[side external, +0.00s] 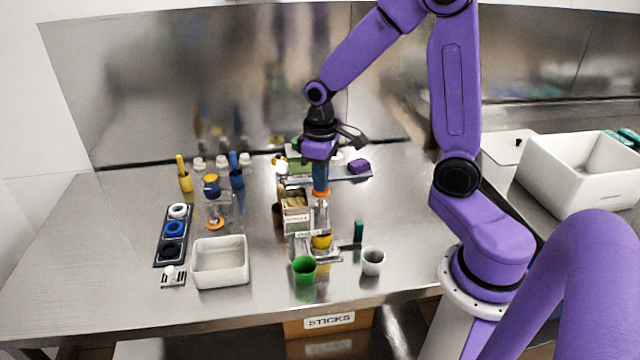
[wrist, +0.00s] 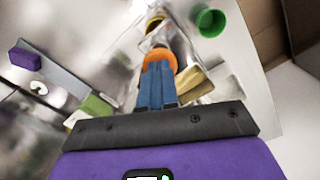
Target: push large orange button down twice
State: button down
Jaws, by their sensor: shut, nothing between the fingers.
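The large orange button (side external: 321,194) sits on top of a small machine at the middle of the table. My gripper (side external: 320,186) points down directly over it, with its blue fingers closed together and empty. In the wrist view the orange button (wrist: 160,55) shows just beyond the tips of my gripper (wrist: 157,66), which cover part of it. The fingertips look at or very near the button; I cannot tell whether they touch it or whether it is pressed down.
A box of sticks (side external: 295,214) stands beside the machine. A green cup (side external: 304,268) and a white cup (side external: 373,262) stand in front. A white bin (side external: 220,262) and a tray of rings (side external: 173,236) lie left.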

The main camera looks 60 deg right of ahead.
jog(key=shift+r, duration=1.35)
jog(key=shift+f, duration=0.1)
jog(key=shift+f, duration=1.8)
jog(key=shift+r, duration=1.9)
jog(key=shift+r, duration=2.5)
